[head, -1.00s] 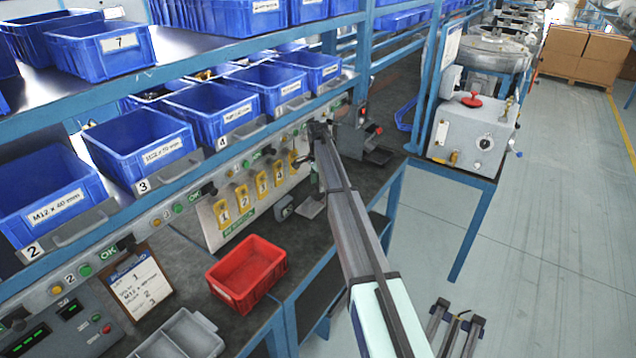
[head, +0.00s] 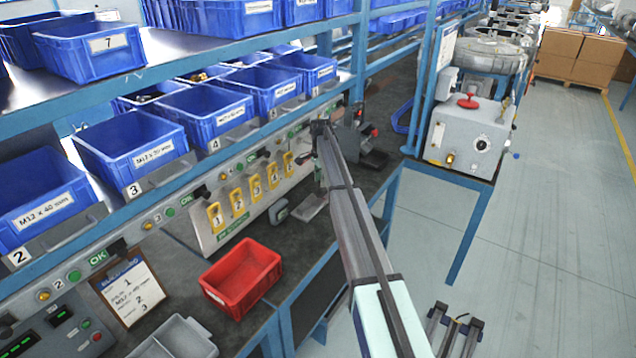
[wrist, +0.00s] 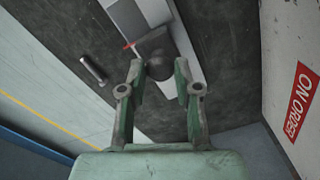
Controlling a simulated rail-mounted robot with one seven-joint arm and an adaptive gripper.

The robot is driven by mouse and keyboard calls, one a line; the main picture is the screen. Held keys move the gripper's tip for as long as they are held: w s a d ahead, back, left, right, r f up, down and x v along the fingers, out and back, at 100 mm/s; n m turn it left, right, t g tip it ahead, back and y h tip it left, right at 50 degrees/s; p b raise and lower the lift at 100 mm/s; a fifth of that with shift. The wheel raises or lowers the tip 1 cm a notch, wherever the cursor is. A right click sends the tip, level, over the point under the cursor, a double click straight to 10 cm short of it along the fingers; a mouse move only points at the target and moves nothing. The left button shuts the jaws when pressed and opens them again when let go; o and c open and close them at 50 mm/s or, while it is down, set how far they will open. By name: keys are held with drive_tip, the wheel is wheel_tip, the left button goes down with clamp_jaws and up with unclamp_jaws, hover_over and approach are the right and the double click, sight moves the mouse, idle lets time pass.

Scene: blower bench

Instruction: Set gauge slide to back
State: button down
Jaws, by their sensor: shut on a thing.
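In the wrist view, a dark round knob (wrist: 160,66) sits between the two green-grey fingers of my gripper (wrist: 159,78), which is shut on it. The knob joins a dark block, which I take to be the gauge slide (wrist: 152,43), on a pale strip (wrist: 188,50). A thin red mark shows at the block's left edge. In the head view, my gripper (head: 320,128) is at the far end of my arm, near a dark bench device (head: 352,135). The knob and slide cannot be made out there, and the finger contact is partly hidden.
A short metal cylinder (wrist: 93,70) lies left of the strip in the wrist view. An "ON ORDER" panel stands at right (wrist: 302,100). In the head view, yellow numbered tags (head: 255,188), a red bin (head: 240,278) and blue bins (head: 130,150) lie left of my arm.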

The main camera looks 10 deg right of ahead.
drive_tip(key=c, duration=0.8)
unclamp_jaws()
drive_tip(key=shift+w+d, duration=0.2)
drive_tip(key=shift+d, duration=0.05)
wheel_tip(320, 180, up, 12)
